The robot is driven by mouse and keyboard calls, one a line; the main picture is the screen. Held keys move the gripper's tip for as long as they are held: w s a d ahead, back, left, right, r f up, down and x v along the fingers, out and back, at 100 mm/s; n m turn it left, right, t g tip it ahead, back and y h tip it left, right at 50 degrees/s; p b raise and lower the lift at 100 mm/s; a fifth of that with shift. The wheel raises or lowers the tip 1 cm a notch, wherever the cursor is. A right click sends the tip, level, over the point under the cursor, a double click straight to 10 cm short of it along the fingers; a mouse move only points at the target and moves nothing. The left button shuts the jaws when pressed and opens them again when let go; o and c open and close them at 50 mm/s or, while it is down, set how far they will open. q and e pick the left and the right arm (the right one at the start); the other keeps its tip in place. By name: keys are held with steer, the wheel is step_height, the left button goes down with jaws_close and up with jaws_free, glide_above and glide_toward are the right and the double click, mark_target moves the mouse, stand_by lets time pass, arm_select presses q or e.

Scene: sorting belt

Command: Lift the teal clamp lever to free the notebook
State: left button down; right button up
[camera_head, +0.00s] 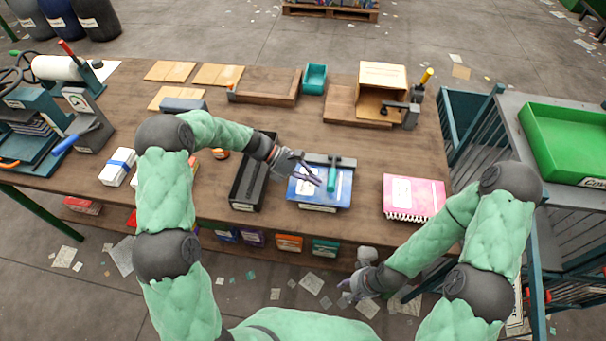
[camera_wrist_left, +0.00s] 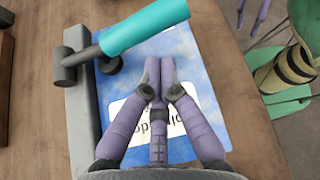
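The teal clamp lever (camera_head: 332,175) lies above the blue notebook (camera_head: 305,192). In the left wrist view the lever (camera_wrist_left: 145,27) slants up to the right from a dark pivot on a grey bar, across the top of the notebook (camera_wrist_left: 202,98). The bar lies along the notebook's edge. My left gripper (camera_head: 314,177) hovers over the notebook, just left of the lever. My right gripper (camera_head: 346,290) is open and empty, low in front of the table.
A black tray (camera_head: 243,200) stands left of the notebook. A pink notebook (camera_head: 413,195) lies to the right. A cardboard box (camera_head: 383,75) and a teal bin (camera_head: 315,77) stand behind. A green tray (camera_head: 565,125) is at far right. The table between the notebooks is clear.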

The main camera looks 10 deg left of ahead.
arm_select(q)
steer(key=shift+x, duration=1.55)
arm_select(e)
steer(key=shift+f, duration=0.35)
